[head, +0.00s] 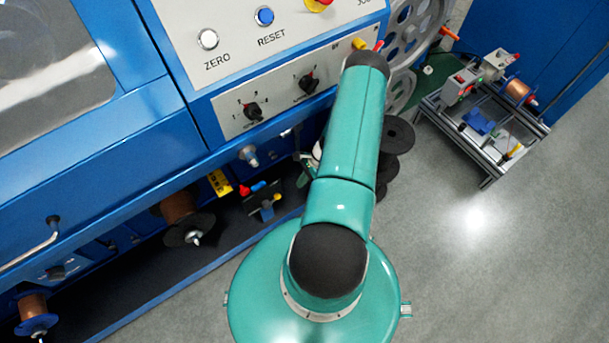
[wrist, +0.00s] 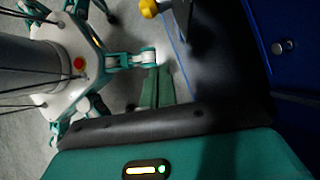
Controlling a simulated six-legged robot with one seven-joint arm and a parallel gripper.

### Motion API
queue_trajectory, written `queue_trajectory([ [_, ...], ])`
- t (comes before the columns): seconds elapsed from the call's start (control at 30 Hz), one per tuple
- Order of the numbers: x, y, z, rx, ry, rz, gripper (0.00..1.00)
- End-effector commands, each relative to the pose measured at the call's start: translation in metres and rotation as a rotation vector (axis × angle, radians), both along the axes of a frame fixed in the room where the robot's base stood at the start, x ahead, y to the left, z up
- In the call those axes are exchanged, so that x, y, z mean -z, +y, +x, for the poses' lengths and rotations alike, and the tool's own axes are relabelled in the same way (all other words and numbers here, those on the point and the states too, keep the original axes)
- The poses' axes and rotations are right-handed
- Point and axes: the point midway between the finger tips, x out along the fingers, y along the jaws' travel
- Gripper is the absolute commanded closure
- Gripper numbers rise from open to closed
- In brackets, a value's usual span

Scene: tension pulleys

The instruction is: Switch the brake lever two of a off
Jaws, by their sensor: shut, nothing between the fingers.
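I cannot tell which part is brake lever two of a. Small coloured handles, one red (head: 244,190) and one blue (head: 259,186), stick out low on the blue machine (head: 130,130) in the head view. A yellow-ended lever (head: 267,213) is just below them. A yellow knob (wrist: 148,8) on a dark bracket shows at the top of the wrist view; I cannot match it to a lever in the head view. My gripper (wrist: 156,88) is shut and empty, apart from that knob. In the head view my arm mostly hides my gripper.
Copper spools (head: 178,208) hang under the machine. A control panel with a blue RESET button (head: 264,16) is above. Large grey pulleys (head: 410,35) and black discs (head: 397,135) are behind my arm. A framed cart (head: 484,120) stands right. Grey floor (head: 480,250) is clear.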

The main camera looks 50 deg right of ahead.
Motion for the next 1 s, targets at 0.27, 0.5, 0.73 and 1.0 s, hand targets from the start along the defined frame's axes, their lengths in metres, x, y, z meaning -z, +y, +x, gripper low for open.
queue_trajectory([
  [0.27,0.038,0.030,0.015,-0.002,-0.002,0.000,1.00],
  [0.5,0.028,0.053,0.027,0.000,0.000,0.000,1.00],
  [0.73,0.026,0.056,0.029,0.000,0.000,-0.001,1.00],
  [1.0,0.026,0.056,0.029,0.000,0.000,-0.001,1.00],
])
